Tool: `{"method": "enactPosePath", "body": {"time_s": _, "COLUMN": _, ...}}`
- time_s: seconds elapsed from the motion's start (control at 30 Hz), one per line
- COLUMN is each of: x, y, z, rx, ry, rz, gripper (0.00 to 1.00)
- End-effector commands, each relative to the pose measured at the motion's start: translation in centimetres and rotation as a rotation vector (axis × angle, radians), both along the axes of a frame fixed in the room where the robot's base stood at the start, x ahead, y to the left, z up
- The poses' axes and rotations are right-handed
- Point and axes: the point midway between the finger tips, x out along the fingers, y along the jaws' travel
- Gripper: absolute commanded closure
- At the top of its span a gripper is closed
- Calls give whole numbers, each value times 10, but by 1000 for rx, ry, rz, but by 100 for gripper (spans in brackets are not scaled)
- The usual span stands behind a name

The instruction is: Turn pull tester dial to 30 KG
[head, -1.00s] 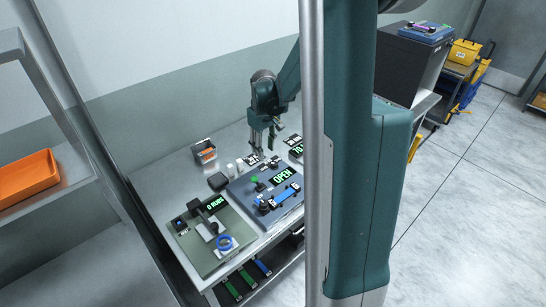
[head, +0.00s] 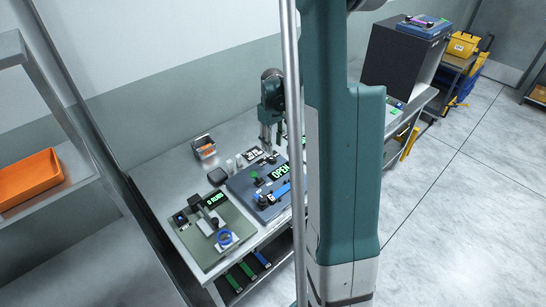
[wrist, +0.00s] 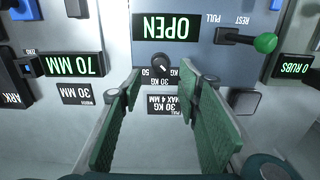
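The pull tester (head: 240,185) is a blue-grey box on the bench, with a green OPEN display (wrist: 167,27) that appears upside down in the wrist view. Its dial (wrist: 160,65) is a small black knob with a pale mark, among labels reading 50, KG and 30 KG. A card (wrist: 163,104) below it reads PULL 30 KG, MAX 4 MM. A green-knobbed lever (wrist: 262,42) sits beside REST and PULL lettering. My gripper (wrist: 161,82) is open, with its green fingers on either side of the dial's line and nothing between them. I cannot tell whether the fingertips touch the panel.
A 70 MM display (wrist: 75,64) and a 0 RUBS display (wrist: 293,66) flank the tester in the wrist view. The olive rub device (head: 208,240) stands to the left in the head view. A small bin (head: 204,147) stands behind.

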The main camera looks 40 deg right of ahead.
Motion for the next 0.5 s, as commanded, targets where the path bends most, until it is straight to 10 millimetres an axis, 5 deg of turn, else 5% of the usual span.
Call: {"method": "enactPosePath", "body": {"time_s": 0.5, "x": 1, "y": 0, "z": -40, "rx": 0, "ry": 0, "rz": 0, "gripper": 66}}
